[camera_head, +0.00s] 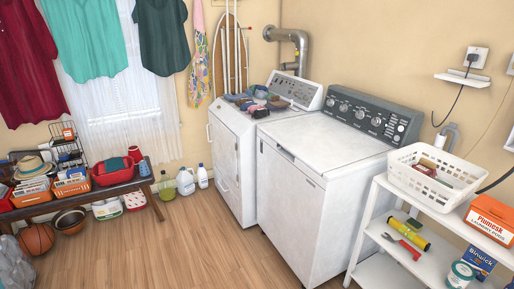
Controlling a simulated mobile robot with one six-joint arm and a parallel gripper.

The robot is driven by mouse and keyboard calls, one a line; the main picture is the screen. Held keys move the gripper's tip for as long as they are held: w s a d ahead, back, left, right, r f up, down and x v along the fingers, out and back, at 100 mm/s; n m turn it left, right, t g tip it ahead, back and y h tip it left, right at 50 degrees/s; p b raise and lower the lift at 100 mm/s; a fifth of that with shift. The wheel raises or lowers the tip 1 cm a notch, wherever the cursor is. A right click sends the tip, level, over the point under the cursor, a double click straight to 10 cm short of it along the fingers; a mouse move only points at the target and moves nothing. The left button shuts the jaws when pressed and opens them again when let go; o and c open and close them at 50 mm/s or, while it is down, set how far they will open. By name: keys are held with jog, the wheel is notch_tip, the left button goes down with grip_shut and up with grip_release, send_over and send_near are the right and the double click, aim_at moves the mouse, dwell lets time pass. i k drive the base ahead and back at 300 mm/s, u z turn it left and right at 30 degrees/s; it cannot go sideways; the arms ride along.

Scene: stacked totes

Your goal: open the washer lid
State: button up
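Two white laundry machines stand side by side against the wall. The nearer, right machine (300,215) looks like the washer. It has a grey control panel (372,118) with several knobs at the back of its top. Its lid (335,141) lies flat and looks shut, with nothing on it. A small dark slot shows near the top left of its front. My gripper is not in view.
A white shelf cart (372,212) stands close to the right machine, with a white basket (435,176), an orange soap box (490,218) and tools. Wooden floor (180,245) in front of the machines is clear.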

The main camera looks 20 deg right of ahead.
aim_at(323, 146)
jog(key=u, duration=0.55)
jog(key=i, duration=0.9)
jog(key=u, duration=0.4)
